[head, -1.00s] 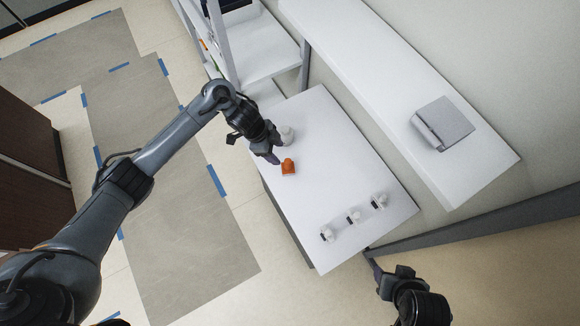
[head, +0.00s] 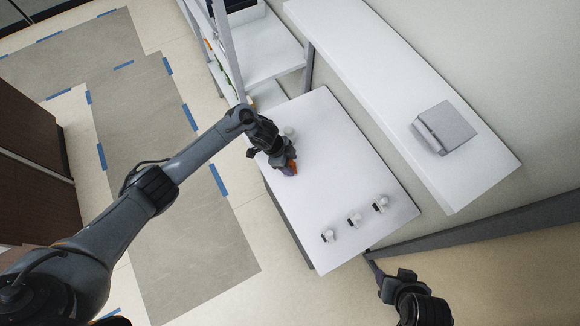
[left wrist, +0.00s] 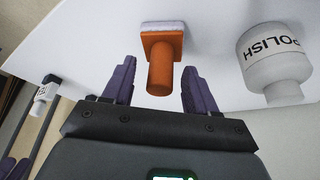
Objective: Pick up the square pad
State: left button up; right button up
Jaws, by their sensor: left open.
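The square pad (left wrist: 163,27) is a pale square on an orange block with a round orange handle (left wrist: 160,72). In the head view only a bit of its orange (head: 294,167) shows beside my left gripper (head: 288,169), on the white table. In the left wrist view my left gripper (left wrist: 158,76) is open, with its purple fingers apart on either side of the handle. I see a gap on both sides of the handle. My right gripper (head: 376,268) is off the table's near end at the bottom; its jaws are too small to read.
A white bottle marked POLISH (left wrist: 272,65) stands right of the pad in the left wrist view. A grey box (head: 445,127) sits on the shelf (head: 375,70). The table's middle is clear.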

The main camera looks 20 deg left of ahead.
pick_arm(q)
jog(key=shift+c, duration=0.3)
grip_shut()
